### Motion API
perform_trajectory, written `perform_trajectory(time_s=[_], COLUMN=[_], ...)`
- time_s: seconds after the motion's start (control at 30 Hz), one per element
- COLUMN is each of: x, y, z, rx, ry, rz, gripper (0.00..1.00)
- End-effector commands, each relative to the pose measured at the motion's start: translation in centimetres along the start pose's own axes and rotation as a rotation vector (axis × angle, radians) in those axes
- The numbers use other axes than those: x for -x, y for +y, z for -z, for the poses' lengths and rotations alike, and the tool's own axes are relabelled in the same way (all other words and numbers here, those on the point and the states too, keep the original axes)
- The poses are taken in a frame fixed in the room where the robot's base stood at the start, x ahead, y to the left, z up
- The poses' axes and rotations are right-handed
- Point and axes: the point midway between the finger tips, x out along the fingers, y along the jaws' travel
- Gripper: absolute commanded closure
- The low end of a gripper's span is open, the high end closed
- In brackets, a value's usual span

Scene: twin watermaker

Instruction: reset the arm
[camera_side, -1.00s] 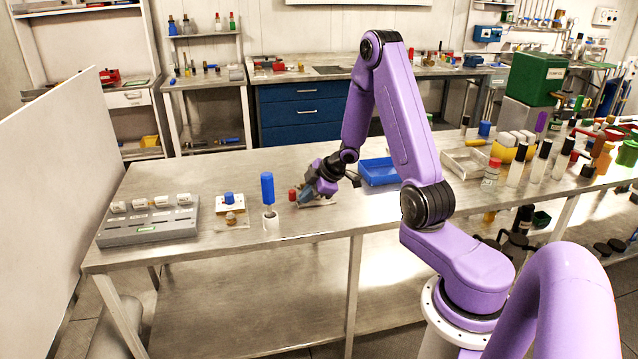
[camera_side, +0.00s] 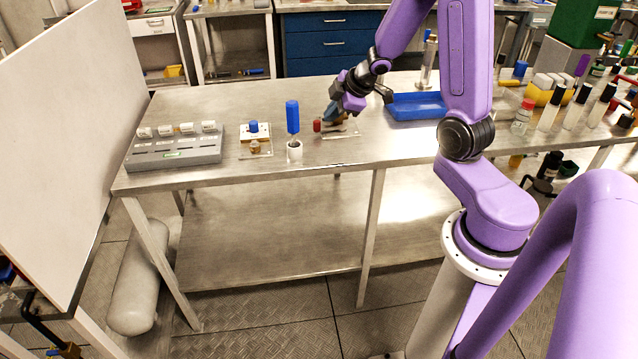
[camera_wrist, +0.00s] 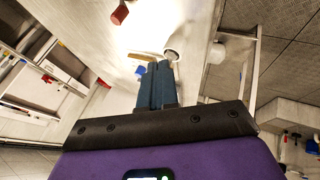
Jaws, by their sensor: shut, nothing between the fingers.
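My gripper (camera_side: 331,119) is in the side view, low over the metal bench (camera_side: 215,105), tilted down to the left. Its blue-grey fingers are together with nothing between them, as the wrist view also shows (camera_wrist: 155,68). A small red-capped piece (camera_side: 317,125) is just left of the fingertips, by a flat light plate (camera_side: 340,131). The red piece also shows at the top of the wrist view (camera_wrist: 119,14). I cannot tell whether the fingertips touch the plate.
Left of the gripper stand a blue-topped tube in a white holder (camera_side: 294,151), a small board with a blue knob (camera_side: 254,145) and a grey rack (camera_side: 175,153). A blue tray (camera_side: 417,107) lies to the right. A white panel (camera_side: 70,120) borders the bench's left end.

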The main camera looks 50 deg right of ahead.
Motion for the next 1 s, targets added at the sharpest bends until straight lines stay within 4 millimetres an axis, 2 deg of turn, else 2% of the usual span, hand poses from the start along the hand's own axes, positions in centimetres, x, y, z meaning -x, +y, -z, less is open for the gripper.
perform_trajectory(time_s=[0.1,0.27,0.5,0.77,1.0], x=[0.8,2.1,4.8,8.9,13.7], y=[-1.2,-3.5,-8.2,-14.6,-21.1], z=[2.3,4.8,7.7,9.0,8.2], rx=[0.015,0.02,0.024,0.043,0.09], ry=[-0.021,-0.05,-0.084,-0.127,-0.185], rz=[0.001,0.016,0.071,0.178,0.316], gripper=[1.0,1.0,1.0,1.0,1.0])
